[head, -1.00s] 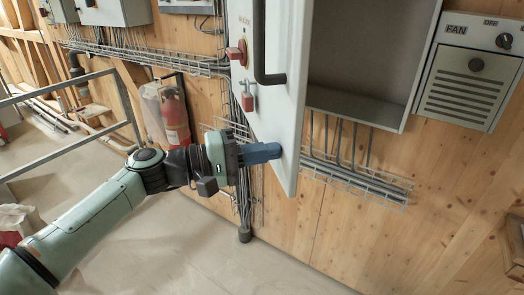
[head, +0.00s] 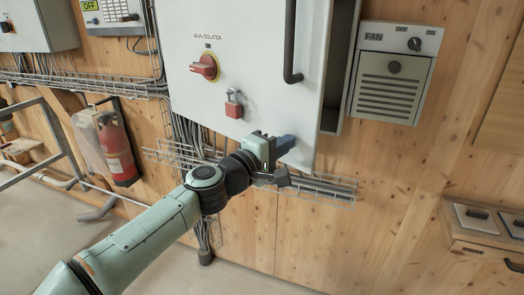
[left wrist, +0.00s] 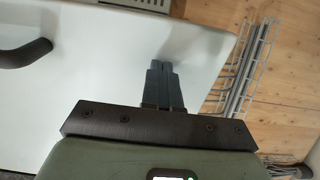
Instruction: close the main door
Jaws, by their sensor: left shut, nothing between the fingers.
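The main door (head: 248,62) is a white cabinet panel with a black bar handle (head: 291,40), a red rotary switch (head: 205,67) marked "MAIN ISOLATOR" and a red padlock (head: 234,104). It stands slightly open, with the grey cabinet side (head: 340,70) showing past its right edge. My left gripper (head: 289,143) is shut and empty at the door's lower right part, seemingly against its face. In the left wrist view the closed fingers (left wrist: 164,80) lie over the white door (left wrist: 105,75), with the handle (left wrist: 25,53) to the left. My right gripper is not in view.
A FAN control box (head: 393,75) is on the wooden wall just right of the cabinet. A wire cable tray (head: 325,187) runs below the door. A fire extinguisher (head: 116,148) and a metal railing (head: 45,140) are at left. Drawers (head: 485,225) stand at lower right.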

